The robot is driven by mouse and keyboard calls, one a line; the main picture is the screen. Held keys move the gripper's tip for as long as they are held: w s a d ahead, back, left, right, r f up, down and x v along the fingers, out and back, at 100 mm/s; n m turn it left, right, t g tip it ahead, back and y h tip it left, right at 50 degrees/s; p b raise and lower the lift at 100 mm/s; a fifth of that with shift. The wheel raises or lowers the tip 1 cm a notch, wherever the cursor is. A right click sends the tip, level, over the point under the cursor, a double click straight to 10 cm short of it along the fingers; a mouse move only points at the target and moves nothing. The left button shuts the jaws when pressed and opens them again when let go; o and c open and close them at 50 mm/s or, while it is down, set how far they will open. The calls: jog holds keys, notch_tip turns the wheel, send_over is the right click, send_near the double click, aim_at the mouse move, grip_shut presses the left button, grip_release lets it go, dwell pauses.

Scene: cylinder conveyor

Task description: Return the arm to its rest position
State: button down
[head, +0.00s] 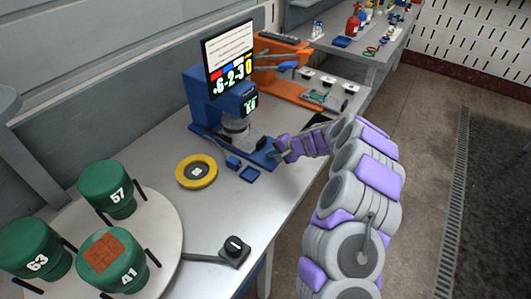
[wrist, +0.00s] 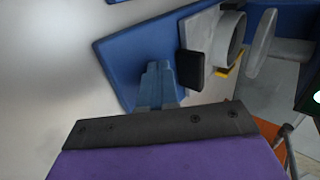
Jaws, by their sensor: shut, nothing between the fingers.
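My arm reaches in from the lower right, grey with purple pads. My gripper (head: 276,154) is at the front right corner of the blue machine's base, low over the table; I cannot tell whether it touches. In the wrist view my gripper's blue fingers (wrist: 158,70) are together, with nothing seen between them, in front of the machine's blue base (wrist: 118,62). The blue machine (head: 205,103) has a screen (head: 229,58) reading "6-2-3 0" and a grey cylinder (head: 236,129) under its head. The cylinder also shows in the wrist view (wrist: 229,38).
A yellow ring (head: 182,181), small blue trays (head: 249,174) and a black switch box (head: 235,250) lie on the metal table (head: 205,215). Green canisters 57 (head: 115,190), 63 and 41 stand on a round turntable at left. An orange machine (head: 268,82) stands behind. Floor at right is clear.

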jog(key=w+d+p+v, duration=0.1)
jog(key=p+v, duration=0.1)
jog(key=v, duration=0.8)
jog(key=s+a+r+n+g, duration=0.2)
jog(key=s+a+r, duration=0.25)
jog(key=s, duration=0.25)
jog(key=s+a+r+n+g, duration=0.1)
jog(key=s+a+r+n, duration=0.15)
jog(key=s+r, duration=0.45)
jog(key=s+a+r+n+g, duration=0.2)
jog(key=s+a+r, duration=0.2)
jog(key=s, duration=0.4)
jog(key=s+d+g+h, duration=0.1)
jog(key=s+d+h, duration=0.3)
jog(key=s, duration=1)
jog(key=s+d+g+h, duration=0.1)
jog(key=s+d+h, duration=0.2)
jog(key=s+d, duration=0.6)
jog(key=s, duration=0.5)
jog(key=shift+d+n+h, duration=0.3)
jog(key=shift+n+h, duration=0.05)
jog(key=shift+h, duration=0.05)
